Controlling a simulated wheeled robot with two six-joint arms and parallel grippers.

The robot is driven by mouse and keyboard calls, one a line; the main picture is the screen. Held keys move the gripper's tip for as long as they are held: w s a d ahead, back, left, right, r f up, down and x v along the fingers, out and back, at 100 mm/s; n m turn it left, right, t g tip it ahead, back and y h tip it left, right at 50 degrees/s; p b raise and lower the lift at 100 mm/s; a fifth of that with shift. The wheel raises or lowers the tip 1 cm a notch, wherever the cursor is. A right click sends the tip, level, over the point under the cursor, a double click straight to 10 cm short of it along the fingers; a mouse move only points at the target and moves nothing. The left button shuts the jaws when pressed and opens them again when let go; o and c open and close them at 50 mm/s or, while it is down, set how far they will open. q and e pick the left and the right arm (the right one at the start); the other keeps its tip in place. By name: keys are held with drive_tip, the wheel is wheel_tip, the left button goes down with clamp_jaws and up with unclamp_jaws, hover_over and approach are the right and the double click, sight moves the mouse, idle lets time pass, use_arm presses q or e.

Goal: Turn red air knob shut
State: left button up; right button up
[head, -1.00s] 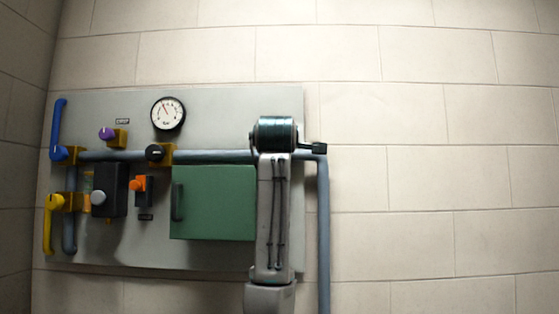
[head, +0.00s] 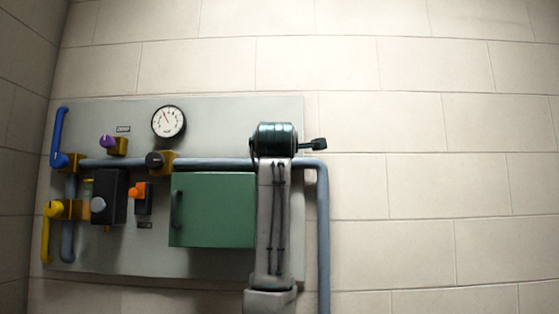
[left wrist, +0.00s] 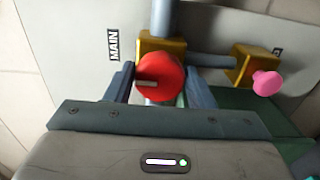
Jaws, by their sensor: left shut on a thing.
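The round red knob (left wrist: 160,78) sits on a brass valve body (left wrist: 160,45) beside the MAIN label in the left wrist view. Its pale mark lies roughly level across the picture. My left gripper (left wrist: 160,84) has one finger on each side of the knob and is shut on it. In the head view my arm stands in front of the panel's right part and hides the red knob and the gripper's fingers. My right gripper is in neither view.
A grey panel (head: 235,130) carries a gauge (head: 168,121), a green box (head: 212,209), a black knob (head: 154,160), an orange knob (head: 137,190), and blue (head: 60,138) and yellow (head: 46,235) handles. A pink knob (left wrist: 267,83) is right of the red one. A pipe (head: 323,235) runs down at right.

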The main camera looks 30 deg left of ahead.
use_arm(q)
drive_tip(key=o, duration=1)
drive_tip(key=shift+c, duration=0.2)
drive_tip(key=shift+s, duration=0.1)
drive_tip(key=b+v, duration=0.5)
drive_tip(key=v, duration=0.5)
drive_tip(key=shift+s, duration=0.35)
drive_tip(key=shift+d, duration=0.15)
drive_tip(key=shift+f, duration=0.1)
